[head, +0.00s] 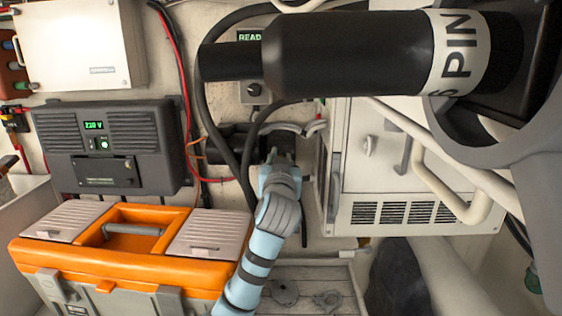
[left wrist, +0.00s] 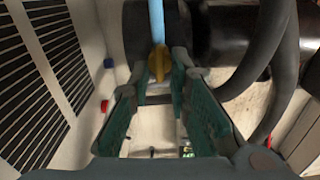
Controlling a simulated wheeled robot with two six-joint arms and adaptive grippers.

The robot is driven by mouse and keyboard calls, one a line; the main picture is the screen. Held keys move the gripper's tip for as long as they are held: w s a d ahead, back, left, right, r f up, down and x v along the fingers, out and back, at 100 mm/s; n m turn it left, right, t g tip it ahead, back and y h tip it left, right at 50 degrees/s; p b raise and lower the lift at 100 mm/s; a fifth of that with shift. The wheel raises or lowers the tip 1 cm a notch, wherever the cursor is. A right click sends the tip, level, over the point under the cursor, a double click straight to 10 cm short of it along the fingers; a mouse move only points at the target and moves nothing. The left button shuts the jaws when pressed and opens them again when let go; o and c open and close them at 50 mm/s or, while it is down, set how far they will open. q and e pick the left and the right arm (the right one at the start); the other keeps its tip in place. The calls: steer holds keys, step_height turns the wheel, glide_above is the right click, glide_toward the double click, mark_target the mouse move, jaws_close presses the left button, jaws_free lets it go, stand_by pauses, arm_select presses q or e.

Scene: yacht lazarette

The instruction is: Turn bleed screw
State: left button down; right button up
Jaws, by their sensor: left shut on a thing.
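The bleed screw, a small brass-yellow piece (left wrist: 158,64), shows in the left wrist view at the end of a light blue tube (left wrist: 157,20), against a dark body. My left gripper (left wrist: 160,78) has its two teal-padded fingers on either side of the screw, shut on it at the tips. In the head view my left gripper (head: 277,156) reaches up to a dark pump-like unit (head: 232,143) on the back wall. The screw itself is hidden there. My right gripper is not in view.
A large black cylinder (head: 350,53) crosses the head view's upper right. An orange toolbox (head: 50,255) stands at lower left, below a dark panel unit (head: 106,148). A white louvred cabinet (head: 392,213) is to the right. Black hoses (left wrist: 268,40) run close to the gripper.

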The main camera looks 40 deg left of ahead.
arm_select(q)
steer(key=m, duration=1.1)
steer(key=f+m, duration=0.1)
steer(key=m, duration=2.3)
steer(key=shift+f, duration=0.35)
steer(key=c, duration=1.8)
jaws_free()
steer(key=shift+o, duration=0.2)
steer(key=shift+w+f, duration=0.1)
steer(key=shift+f, duration=0.05)
